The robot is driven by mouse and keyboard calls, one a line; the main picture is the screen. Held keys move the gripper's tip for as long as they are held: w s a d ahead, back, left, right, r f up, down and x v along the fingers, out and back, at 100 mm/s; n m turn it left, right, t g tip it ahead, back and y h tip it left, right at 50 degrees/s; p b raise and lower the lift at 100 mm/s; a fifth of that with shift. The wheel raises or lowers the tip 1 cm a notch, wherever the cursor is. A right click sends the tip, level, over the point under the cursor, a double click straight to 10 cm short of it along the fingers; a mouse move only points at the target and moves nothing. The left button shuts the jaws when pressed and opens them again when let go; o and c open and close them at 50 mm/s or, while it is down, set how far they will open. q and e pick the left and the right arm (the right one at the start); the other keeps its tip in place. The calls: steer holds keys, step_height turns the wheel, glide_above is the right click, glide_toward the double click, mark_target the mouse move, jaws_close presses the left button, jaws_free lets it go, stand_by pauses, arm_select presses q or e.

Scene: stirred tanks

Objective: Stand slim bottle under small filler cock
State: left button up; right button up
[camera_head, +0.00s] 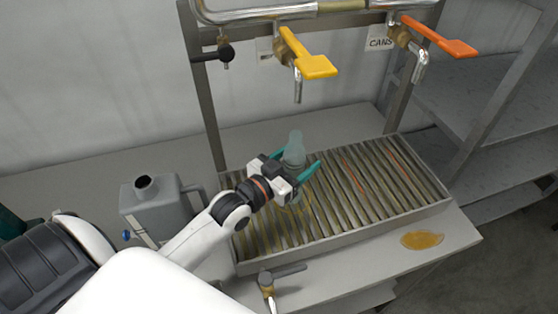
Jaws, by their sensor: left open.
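The slim bottle (295,150) is greenish and translucent and stands upright on the slatted drip tray (341,247). My left gripper (297,172) reaches in from the left with its green fingers open on both sides of the bottle. Its lower part is partly hidden by the gripper. The small filler cock (298,86) has a yellow lever (308,58) and a spout that points down above the bottle. A second cock with an orange lever (440,37) and a larger spout (420,66) hangs to the right. My right gripper is not in view.
A grey jerrycan (158,211) stands left of the tray, close to my left arm. A valve with a grey handle (283,272) sticks up at the front edge. The tray's right half is clear.

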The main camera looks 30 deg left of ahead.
arm_select(q)
steer(key=b+v, duration=0.2)
steer(key=v, duration=0.9)
stand_by(0.3)
